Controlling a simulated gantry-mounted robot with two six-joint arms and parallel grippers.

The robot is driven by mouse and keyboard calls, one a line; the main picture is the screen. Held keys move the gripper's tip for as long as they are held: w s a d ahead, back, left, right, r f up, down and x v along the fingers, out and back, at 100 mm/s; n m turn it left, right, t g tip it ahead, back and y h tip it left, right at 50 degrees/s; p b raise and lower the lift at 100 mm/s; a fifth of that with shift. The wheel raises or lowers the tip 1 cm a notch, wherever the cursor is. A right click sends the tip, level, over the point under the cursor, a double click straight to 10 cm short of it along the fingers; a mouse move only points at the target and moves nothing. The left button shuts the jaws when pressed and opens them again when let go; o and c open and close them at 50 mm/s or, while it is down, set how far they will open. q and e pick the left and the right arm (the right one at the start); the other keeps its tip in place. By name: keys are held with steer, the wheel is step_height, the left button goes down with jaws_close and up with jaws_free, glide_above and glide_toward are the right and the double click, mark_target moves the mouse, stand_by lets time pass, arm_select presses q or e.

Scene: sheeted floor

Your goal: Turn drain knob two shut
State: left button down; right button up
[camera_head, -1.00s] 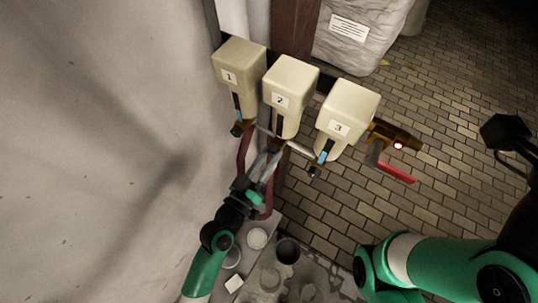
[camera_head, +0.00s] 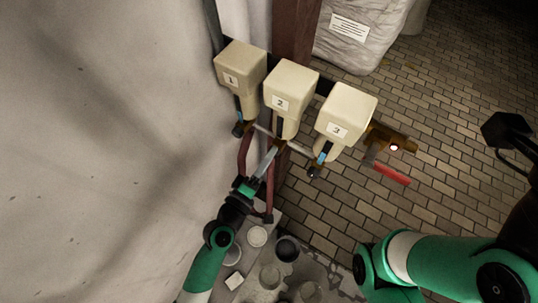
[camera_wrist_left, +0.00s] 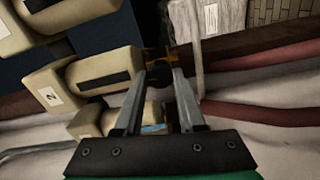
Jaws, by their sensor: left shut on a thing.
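Three cream filter bowls hang in a row, labelled 1 (camera_head: 240,72), 2 (camera_head: 290,87) and 3 (camera_head: 346,112). My left gripper (camera_head: 275,149) reaches up from below to the bottom end of bowl 2. In the left wrist view, bowl 2 (camera_wrist_left: 55,90) lies at the left, and the fingers of my left gripper (camera_wrist_left: 160,80) are shut on the dark drain knob two (camera_wrist_left: 157,79), with brass behind it. The fingers hide part of the knob, so its turn angle is unclear.
Dark drain knobs one (camera_head: 238,130) and three (camera_head: 314,171) sit close on either side. A brass valve (camera_head: 385,135) with a red lever (camera_head: 392,173) is at the right. Red pipes (camera_head: 270,190) run below; a pale wall sheet (camera_head: 90,150) is at left.

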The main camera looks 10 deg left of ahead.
arm_select(q)
steer(key=shift+n, duration=0.8)
steer(key=c, duration=0.5)
jaws_free()
steer(key=b+v, duration=0.1)
steer(key=v, duration=1)
steer(key=shift+s+a, duration=0.2)
steer(key=shift+s, duration=0.1)
